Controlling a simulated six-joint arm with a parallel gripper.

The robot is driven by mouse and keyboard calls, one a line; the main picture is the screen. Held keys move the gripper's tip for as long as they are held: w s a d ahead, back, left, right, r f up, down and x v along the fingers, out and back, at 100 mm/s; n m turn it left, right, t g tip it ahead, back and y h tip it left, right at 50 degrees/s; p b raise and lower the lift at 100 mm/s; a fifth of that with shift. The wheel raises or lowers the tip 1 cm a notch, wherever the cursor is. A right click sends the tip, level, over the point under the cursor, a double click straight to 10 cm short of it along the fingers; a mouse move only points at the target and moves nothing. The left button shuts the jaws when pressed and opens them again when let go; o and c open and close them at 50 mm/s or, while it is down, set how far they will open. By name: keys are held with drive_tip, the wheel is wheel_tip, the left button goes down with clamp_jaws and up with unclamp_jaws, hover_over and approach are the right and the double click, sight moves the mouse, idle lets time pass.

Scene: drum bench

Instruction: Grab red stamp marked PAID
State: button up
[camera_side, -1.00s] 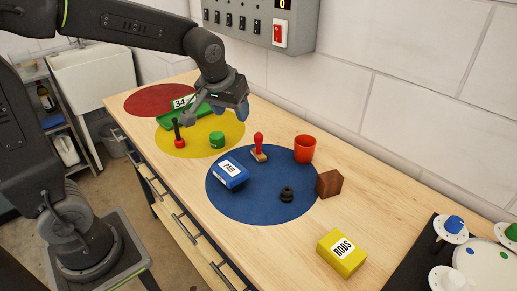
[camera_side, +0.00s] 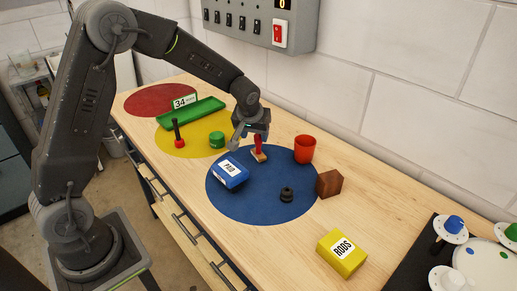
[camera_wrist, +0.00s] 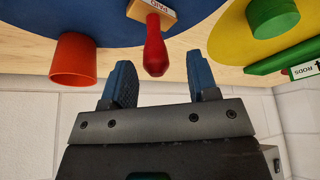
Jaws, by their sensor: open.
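The red stamp (camera_side: 258,146) stands upright on the edge of the blue circle, its wooden base (camera_side: 260,156) on the bench. In the wrist view, the stamp's red handle (camera_wrist: 155,48) points toward my gripper, and its wooden base carries a PAID label (camera_wrist: 160,6). My gripper (camera_side: 248,140) is open, at the stamp's upper part in the side view.
A blue box marked PAID (camera_side: 229,174) lies on the blue circle left of the stamp. A red cup (camera_side: 304,149), a brown block (camera_side: 329,184) and a black knob-like piece (camera_side: 287,194) are to the right. A green cylinder (camera_side: 217,140) stands on the yellow circle.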

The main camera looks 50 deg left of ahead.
sight(258, 147)
drive_tip(key=shift+d+x, duration=0.15)
drive_tip(key=shift+x, duration=1.2)
drive_tip(key=shift+d+x, duration=0.15)
drive_tip(key=shift+x, duration=1.15)
drive_tip(key=shift+w, duration=0.1)
drive_tip(key=shift+c, duration=0.4)
drive_tip(key=c, duration=0.8)
drive_tip(key=shift+r, duration=0.1)
